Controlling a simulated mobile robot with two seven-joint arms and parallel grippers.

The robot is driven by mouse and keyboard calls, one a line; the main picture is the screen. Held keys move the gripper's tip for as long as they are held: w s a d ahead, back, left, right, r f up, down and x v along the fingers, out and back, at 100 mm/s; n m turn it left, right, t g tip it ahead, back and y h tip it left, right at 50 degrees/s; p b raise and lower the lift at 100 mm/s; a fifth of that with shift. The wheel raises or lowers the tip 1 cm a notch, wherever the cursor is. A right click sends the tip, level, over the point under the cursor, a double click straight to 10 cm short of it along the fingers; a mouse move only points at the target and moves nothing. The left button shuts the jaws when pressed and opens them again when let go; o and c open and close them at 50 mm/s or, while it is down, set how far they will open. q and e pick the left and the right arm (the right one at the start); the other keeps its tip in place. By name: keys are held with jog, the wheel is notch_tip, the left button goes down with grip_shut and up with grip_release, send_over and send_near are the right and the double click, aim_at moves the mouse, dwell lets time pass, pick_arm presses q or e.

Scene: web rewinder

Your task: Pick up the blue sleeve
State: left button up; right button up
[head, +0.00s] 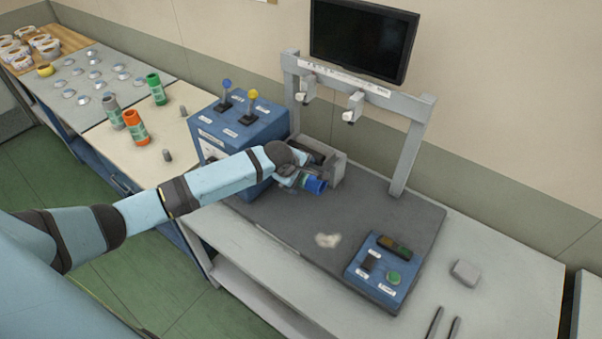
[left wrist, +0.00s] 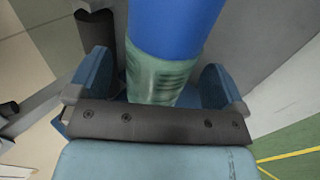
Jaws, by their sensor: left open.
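The blue sleeve (head: 316,185) is a blue cylinder with a green printed label. It lies tilted in front of a grey bracket on the dark mat of the bench. In the left wrist view the sleeve (left wrist: 175,28) runs between the two blue fingers of my left gripper (left wrist: 156,82), with its green label nearest the palm. My right gripper does not show.
A grey frame (head: 412,150) with a monitor (head: 362,40) stands behind the sleeve. A blue lever box (head: 232,130) is to the left, close under my arm. A button panel (head: 385,270) lies front right. Orange (head: 136,127) and green (head: 156,90) sleeves stand on the left table.

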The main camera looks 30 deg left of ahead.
pick_arm(q)
jog(key=shift+x, duration=1.2)
jog(key=shift+r, duration=0.1)
jog(key=c, duration=1.4)
jog(key=shift+o, duration=0.2)
